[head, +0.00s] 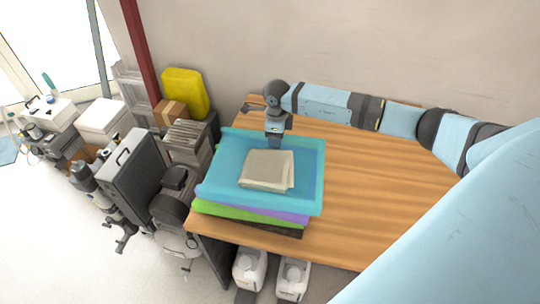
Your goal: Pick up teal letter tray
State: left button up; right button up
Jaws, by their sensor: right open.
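The teal letter tray (225,169) lies on top of a stack of trays at the left end of the wooden table. A folded beige cloth (266,170) lies in it, near its middle. Under it show a purple tray (290,217), a green tray (235,213) and a dark one at the bottom. My right gripper (274,144) points down at the far edge of the teal tray. It is open; its fingertips are small here, and I cannot tell whether they touch the rim. My left gripper is not in view.
The wooden table (365,195) is clear right of the stack. A wall stands behind it. Left of the table are a dark case (133,175), a cardboard box (170,113) and a yellow container (186,93). Two white containers (250,268) stand on the floor below the front edge.

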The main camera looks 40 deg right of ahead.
jog(key=shift+c, duration=0.5)
grip_shut()
jog(key=shift+r, duration=0.1)
